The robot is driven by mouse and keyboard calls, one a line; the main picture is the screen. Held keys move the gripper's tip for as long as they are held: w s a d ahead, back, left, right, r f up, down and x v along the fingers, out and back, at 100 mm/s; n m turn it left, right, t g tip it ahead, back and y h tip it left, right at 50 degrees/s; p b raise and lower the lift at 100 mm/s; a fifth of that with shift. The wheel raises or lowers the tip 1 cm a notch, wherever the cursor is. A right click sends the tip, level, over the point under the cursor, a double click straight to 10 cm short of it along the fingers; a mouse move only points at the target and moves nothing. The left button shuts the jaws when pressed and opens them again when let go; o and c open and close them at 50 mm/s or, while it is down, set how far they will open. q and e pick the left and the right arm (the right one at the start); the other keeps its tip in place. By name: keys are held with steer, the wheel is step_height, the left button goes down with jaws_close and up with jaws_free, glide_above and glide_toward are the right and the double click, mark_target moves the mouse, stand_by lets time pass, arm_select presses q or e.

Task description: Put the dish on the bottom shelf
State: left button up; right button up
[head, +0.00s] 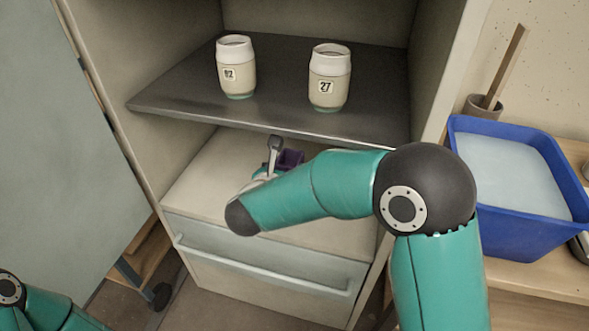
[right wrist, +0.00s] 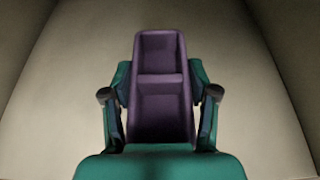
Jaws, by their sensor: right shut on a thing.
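The dish is purple with two compartments; in the right wrist view the dish (right wrist: 160,60) lies between the two fingers of my right gripper (right wrist: 160,94), which is shut on it. In the head view only a small part of the dish (head: 291,157) shows behind my right arm, over the bottom shelf (head: 203,184) of the cabinet. My right gripper (head: 272,160) is there too, mostly hidden by the arm. I cannot tell whether the dish touches the shelf. My left gripper is out of view; only part of the left arm shows at the bottom left.
Above is a dark shelf (head: 185,88) with two jars, one marked 82 (head: 236,68) and one marked 27 (head: 328,78). A drawer (head: 262,262) is below. A blue tub (head: 535,222) stands on the right. An open door (head: 60,130) is at left. The bottom shelf's left part is clear.

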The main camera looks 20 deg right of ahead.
mark_target(293, 156)
steer(key=w+d, duration=0.2)
steer(key=w, duration=0.1)
steer(key=w+d, duration=0.1)
steer(key=w, duration=0.1)
steer(key=shift+w+d, duration=0.15)
steer(key=shift+d, duration=0.25)
steer(key=shift+w+d+f+b, duration=0.1)
steer(key=shift+w+f+b, duration=0.15)
steer(key=shift+f, duration=0.6)
steer(key=shift+w+f+b, duration=0.1)
steer(key=shift+f+b, duration=0.75)
steer(key=shift+f, duration=1.75)
steer(key=shift+f, duration=0.1)
steer(key=o, duration=1.4)
